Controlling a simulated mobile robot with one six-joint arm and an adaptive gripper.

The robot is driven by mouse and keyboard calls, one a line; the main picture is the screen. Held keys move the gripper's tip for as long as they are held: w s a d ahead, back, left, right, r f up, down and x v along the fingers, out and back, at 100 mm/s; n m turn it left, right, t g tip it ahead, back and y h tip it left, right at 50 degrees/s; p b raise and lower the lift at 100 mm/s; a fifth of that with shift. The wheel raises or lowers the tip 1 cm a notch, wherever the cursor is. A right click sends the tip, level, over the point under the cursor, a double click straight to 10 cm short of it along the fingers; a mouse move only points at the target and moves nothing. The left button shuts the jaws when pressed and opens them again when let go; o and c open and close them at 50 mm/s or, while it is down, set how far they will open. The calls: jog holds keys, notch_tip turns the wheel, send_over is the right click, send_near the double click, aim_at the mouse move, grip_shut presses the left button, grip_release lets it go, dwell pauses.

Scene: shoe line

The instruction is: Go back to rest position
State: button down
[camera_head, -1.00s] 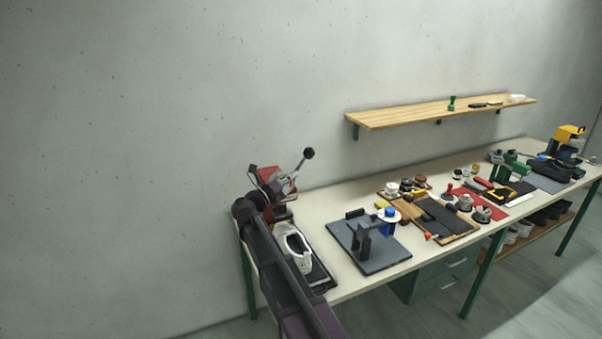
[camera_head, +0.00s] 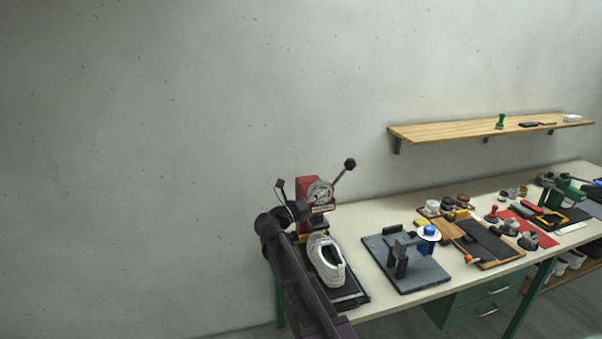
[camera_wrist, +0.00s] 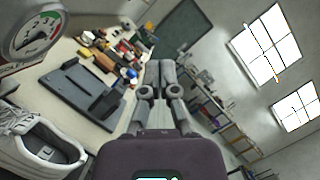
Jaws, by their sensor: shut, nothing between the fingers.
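My gripper shows in the wrist view (camera_wrist: 160,75), its two dark fingers together with nothing between them. It is in the air above and in front of the bench. In the head view my dark arm reaches up from the bottom in front of the bench's left end; the fingers cannot be made out there. A white shoe (camera_head: 325,261) lies on a black tray (camera_head: 350,300) beside my arm. The shoe also shows at the lower left of the wrist view (camera_wrist: 40,145), apart from the fingers.
A red press (camera_head: 313,196) with a gauge and lever stands behind the shoe. A dark plate with a clamp fixture (camera_head: 425,277) is to its right. Several tools fill the bench (camera_head: 385,211) further right. A wooden shelf (camera_head: 460,132) hangs above. The wall's left side is clear.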

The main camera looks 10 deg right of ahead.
jog(key=s+d+f+m+g+y, duration=0.3)
jog(key=s+d+f+m+y, duration=0.15)
jog(key=s+f+m, duration=0.3)
jog(key=s+d+f+m+g+y, duration=0.3)
jog(key=s+d+f+m, duration=0.25)
jog(key=f+m, duration=0.3)
jog(key=s+a+f+m+g+y, duration=0.1)
jog(key=s+a+f+m+y, duration=0.2)
jog(key=s+m, duration=0.4)
jog(key=s+a+f+m+g+y+b, duration=0.1)
jog(key=s+a+f+m+g+y, duration=0.1)
jog(key=s+a+f+m+y, duration=0.2)
jog(key=shift+s+f+m+y, duration=0.55)
jog(key=shift+s+m+y, duration=1.35)
jog(key=shift+m, duration=1.3)
